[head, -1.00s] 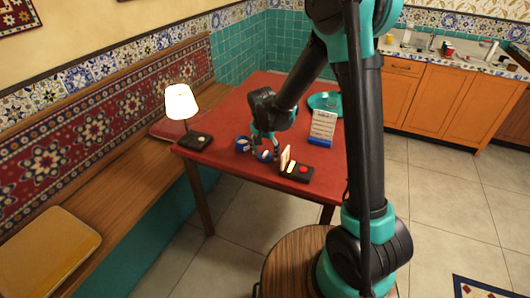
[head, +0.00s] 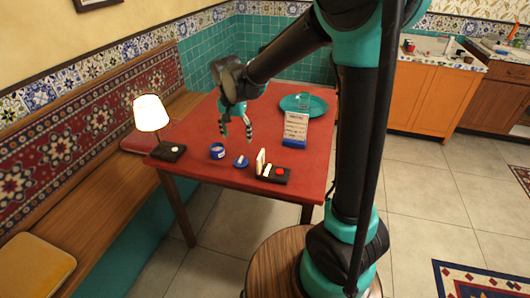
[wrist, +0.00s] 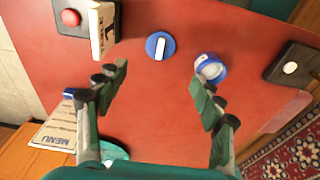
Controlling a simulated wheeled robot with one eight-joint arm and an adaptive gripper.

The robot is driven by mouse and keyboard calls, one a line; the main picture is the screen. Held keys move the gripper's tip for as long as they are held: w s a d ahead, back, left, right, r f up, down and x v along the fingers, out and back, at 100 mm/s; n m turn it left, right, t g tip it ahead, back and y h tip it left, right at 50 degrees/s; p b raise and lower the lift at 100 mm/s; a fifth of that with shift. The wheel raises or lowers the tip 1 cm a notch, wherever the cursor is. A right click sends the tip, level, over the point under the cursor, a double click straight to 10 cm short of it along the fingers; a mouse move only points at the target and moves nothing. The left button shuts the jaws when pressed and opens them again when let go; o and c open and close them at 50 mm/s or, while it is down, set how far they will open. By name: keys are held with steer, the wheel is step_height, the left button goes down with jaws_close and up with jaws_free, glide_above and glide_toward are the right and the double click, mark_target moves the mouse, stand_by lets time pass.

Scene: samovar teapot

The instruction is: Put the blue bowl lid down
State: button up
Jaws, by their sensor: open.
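The blue bowl lid (head: 241,162), a flat disc with a white handle bar, lies on the red table (head: 300,147) between the blue bowl and a black box. It also shows in the wrist view (wrist: 153,46). The blue bowl (head: 217,152) stands uncovered just left of the lid in the head view, and to its right in the wrist view (wrist: 213,70). My gripper (head: 236,131) is open and empty above the table, apart from the lid. In the wrist view its fingers (wrist: 158,76) are spread wide, with bare table between them.
A lamp (head: 152,114) stands at the table's left edge. The black box with a red button (head: 281,171) and an upright white card (head: 261,161) are right of the lid. A menu stand (head: 295,131) and teal tray (head: 289,104) are farther back.

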steer(key=s+d+f+n+t, duration=0.1)
steer(key=s+d+f+n, duration=0.1)
steer(key=s+d, duration=0.7)
steer(key=s+d+f+n+t, duration=0.1)
steer(key=s+d+f, duration=0.4)
steer(key=d, duration=1)
steer(key=s+n, duration=0.1)
steer(key=s, duration=0.2)
steer(key=shift+s+d+t, duration=0.15)
steer(key=shift+s+t, duration=0.2)
steer(key=shift+t, duration=0.05)
steer(key=shift+c, duration=0.6)
